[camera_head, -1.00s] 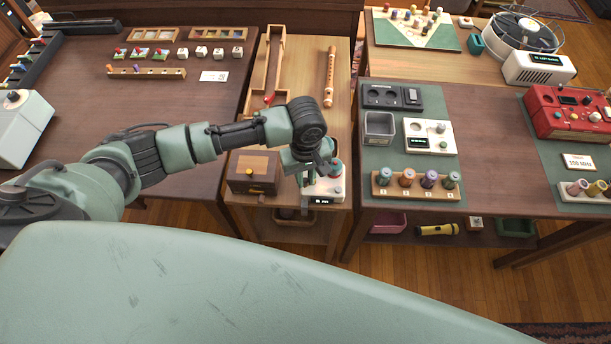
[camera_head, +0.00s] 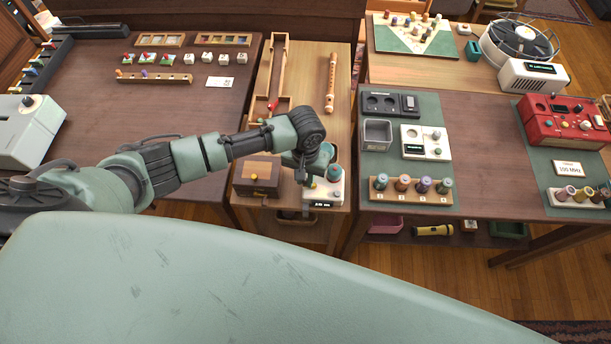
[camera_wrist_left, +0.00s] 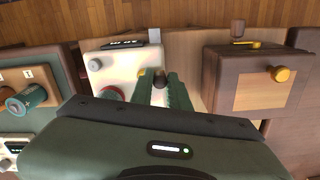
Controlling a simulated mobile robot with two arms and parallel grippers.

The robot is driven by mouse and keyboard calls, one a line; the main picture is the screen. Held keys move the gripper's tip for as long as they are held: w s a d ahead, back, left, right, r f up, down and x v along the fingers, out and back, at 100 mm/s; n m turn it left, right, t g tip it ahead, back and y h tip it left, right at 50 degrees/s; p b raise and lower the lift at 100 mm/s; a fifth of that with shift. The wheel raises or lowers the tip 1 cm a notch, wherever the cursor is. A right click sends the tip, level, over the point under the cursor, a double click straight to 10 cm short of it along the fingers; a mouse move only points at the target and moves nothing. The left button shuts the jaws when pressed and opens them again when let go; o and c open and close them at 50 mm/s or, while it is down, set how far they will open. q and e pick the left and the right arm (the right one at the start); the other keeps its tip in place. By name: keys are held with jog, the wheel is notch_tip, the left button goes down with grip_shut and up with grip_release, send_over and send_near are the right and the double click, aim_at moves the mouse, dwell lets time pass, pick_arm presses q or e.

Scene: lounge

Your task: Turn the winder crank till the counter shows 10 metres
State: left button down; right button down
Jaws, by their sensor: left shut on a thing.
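The winder (camera_head: 337,188) is a small white box at the front of the narrow middle table. Its dark counter (camera_head: 322,204) is on the front edge, with lit digits too small to read surely. It also shows upside down in the left wrist view (camera_wrist_left: 112,62). My left gripper (camera_head: 303,176) is over the winder's left side. In the left wrist view its green fingers (camera_wrist_left: 163,88) are closed around the dark crank knob (camera_wrist_left: 159,76), and the rest of the crank is mostly hidden. My right gripper is out of view.
A wooden box (camera_head: 257,173) with a yellow knob stands close left of the winder. A long wooden tray (camera_head: 277,72) and a recorder (camera_head: 331,82) lie behind.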

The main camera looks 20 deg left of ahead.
pick_arm(q)
jog(key=shift+w+m, duration=0.1)
jog(key=shift+m, duration=0.2)
jog(key=c, duration=1.3)
grip_release()
jog(key=shift+c, duration=0.2)
jog(key=shift+r+b, duration=0.4)
jog(key=shift+r, duration=3.55)
